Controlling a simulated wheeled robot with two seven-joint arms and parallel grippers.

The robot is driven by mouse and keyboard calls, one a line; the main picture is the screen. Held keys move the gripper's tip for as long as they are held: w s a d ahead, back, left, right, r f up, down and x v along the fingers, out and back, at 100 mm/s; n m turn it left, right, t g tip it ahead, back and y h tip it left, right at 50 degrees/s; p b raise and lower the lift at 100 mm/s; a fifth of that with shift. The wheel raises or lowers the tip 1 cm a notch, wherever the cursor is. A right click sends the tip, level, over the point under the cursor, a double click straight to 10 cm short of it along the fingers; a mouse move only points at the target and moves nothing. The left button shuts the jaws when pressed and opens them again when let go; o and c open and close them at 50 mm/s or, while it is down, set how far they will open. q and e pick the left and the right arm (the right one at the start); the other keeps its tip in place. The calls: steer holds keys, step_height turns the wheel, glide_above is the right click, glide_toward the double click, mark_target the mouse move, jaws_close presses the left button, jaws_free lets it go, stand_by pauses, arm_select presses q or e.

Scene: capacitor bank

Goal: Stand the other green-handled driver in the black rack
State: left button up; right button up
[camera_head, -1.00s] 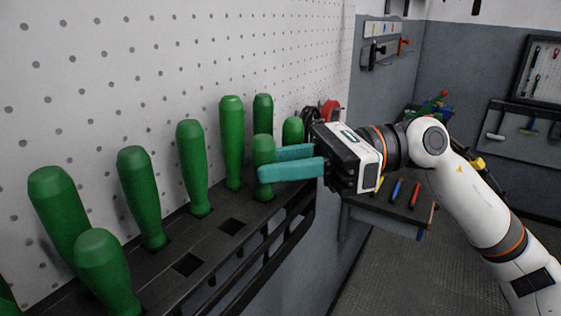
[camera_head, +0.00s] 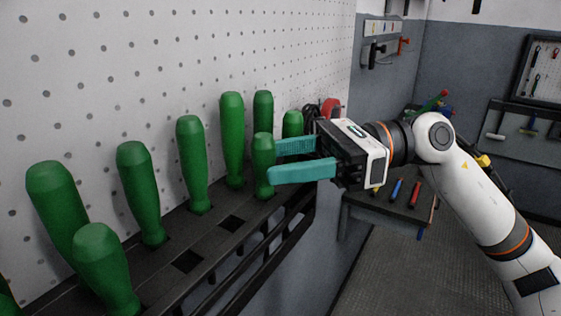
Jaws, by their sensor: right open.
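The black rack (camera_head: 150,264) runs along the pegboard wall and holds several green-handled drivers upright. One green-handled driver (camera_head: 263,165) stands in the front row near the rack's far end. My right gripper (camera_head: 275,162) has teal fingers and is open, with its fingertips just right of that driver's handle. The driver stands without being clamped. Two square holes in the front row, one (camera_head: 232,223) and another (camera_head: 187,261), are empty. My left gripper is not in view.
The white pegboard (camera_head: 130,70) rises right behind the rack. A small bench (camera_head: 390,208) with coloured tools stands beyond my right arm. A red item (camera_head: 331,108) is near the rack's far end. Open floor lies at the lower right.

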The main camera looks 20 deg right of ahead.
steer(key=s+d+b, duration=0.1)
steer(key=d+b, duration=0.4)
steer(key=d, duration=0.6)
steer(key=shift+s+r, duration=0.2)
steer(key=shift+r, duration=0.05)
steer(key=shift+d, duration=0.1)
